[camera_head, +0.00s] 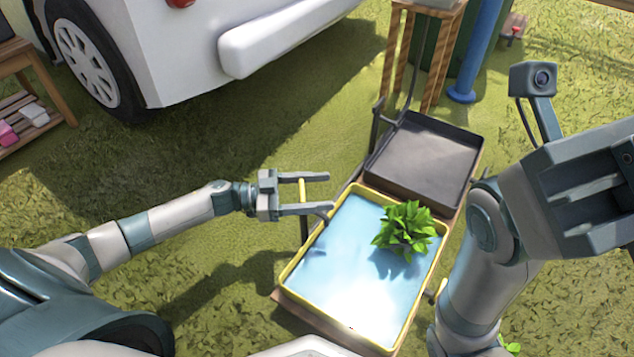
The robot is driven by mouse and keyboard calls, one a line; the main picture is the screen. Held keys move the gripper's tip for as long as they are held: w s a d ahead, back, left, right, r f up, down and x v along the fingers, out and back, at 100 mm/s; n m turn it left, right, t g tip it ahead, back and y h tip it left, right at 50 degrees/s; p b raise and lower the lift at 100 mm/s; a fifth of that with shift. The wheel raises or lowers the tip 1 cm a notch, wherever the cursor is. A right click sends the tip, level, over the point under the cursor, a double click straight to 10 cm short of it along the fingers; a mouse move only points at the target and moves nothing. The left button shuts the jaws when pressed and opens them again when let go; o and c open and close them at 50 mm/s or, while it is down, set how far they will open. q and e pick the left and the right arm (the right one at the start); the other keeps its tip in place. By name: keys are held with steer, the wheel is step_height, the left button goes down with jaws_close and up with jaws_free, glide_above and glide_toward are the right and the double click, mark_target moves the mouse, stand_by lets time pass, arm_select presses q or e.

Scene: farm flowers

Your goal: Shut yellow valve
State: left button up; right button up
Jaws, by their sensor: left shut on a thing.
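The yellow valve (302,192) shows as a slim yellow handle on an upright dark pipe at the left side of the water tray. My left gripper (326,193) reaches in from the left, with one finger on the far side of the handle and one on the near side. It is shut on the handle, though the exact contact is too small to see. My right gripper (600,195) is large and close at the right edge, away from the valve. It is partly cut off, and its jaw opening is unclear.
A yellow-rimmed tray (318,236) of blue water holds a leafy green plant (406,228). A dark empty tray (424,157) adjoins it behind. A wooden stand (433,55) and blue post (477,50) stand further back. A white vehicle (180,50) is upper left. Grass surrounds the trays.

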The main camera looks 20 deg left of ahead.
arm_select(q)
steer(key=shift+s+d+m+g+h+b, duration=0.1)
steer(key=shift+s+m+g+h+b, duration=0.3)
steer(key=shift+m+g, duration=1.2)
steer(key=shift+s+d+m+g+h+b, duration=0.1)
steer(key=shift+s+m+g+h+b, duration=0.3)
steer(key=shift+m+g, duration=1.2)
steer(key=shift+s+m+g+h+b, duration=0.35)
steer(key=shift+m+g, duration=0.25)
steer(key=shift+g, duration=2)
steer(key=shift+s, duration=0.15)
steer(key=o, duration=1.1)
steer(key=shift+c, duration=0.2)
